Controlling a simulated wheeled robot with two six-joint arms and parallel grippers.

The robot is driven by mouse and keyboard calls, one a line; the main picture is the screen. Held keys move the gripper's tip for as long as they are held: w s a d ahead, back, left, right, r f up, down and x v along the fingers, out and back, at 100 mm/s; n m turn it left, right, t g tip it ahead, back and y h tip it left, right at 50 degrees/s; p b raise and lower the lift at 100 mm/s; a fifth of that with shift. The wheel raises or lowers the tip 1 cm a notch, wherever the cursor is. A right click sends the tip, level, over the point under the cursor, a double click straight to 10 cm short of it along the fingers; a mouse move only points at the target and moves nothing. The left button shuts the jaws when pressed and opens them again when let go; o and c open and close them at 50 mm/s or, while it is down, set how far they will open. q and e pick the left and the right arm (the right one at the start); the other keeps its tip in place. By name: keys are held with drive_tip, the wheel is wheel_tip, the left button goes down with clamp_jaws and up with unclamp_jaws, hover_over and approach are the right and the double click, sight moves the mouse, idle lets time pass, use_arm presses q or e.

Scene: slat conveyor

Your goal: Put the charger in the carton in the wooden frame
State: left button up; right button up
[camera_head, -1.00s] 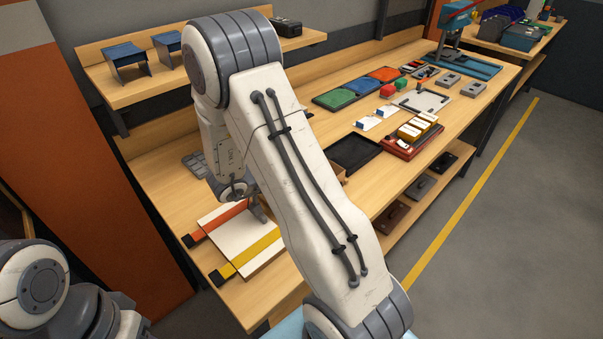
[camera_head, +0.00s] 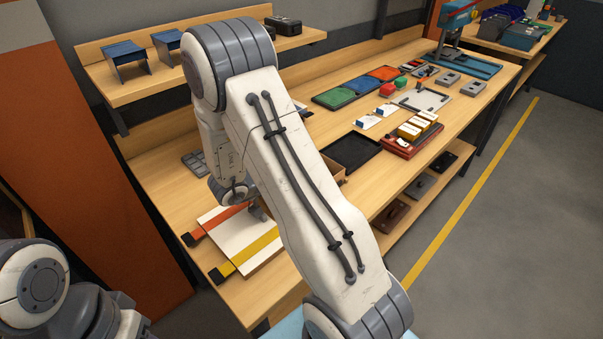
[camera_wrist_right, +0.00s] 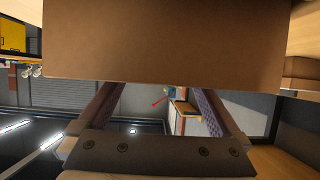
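A brown cardboard surface, apparently the carton (camera_wrist_right: 165,40), fills the upper part of the right wrist view. It covers the tips of my right gripper (camera_wrist_right: 157,98). The finger parts that show are well apart, with only background between them; whether the tips touch anything is hidden. In the head view my right arm hides this gripper, and a bit of brown box (camera_head: 344,172) shows beside the arm, next to the black tray. I cannot make out the charger or clearly identify the wooden frame. My left gripper is out of view; only part of that arm shows.
A black tray (camera_head: 352,153) lies on the long wooden bench. A white board (camera_head: 228,222) with red and yellow bands lies near the bench's front end. Green, blue and orange trays (camera_head: 361,87) and a red box of cartons (camera_head: 412,145) stand farther along. A shelf (camera_head: 120,92) overhangs the back.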

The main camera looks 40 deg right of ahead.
drive_tip(key=shift+s+f, duration=0.15)
drive_tip(key=shift+f, duration=0.15)
drive_tip(key=shift+r, duration=0.25)
drive_tip(key=w+r+v, duration=0.1)
drive_tip(key=v, duration=1.1)
drive_tip(key=shift+s, duration=0.3)
drive_tip(key=shift+w+d, duration=0.1)
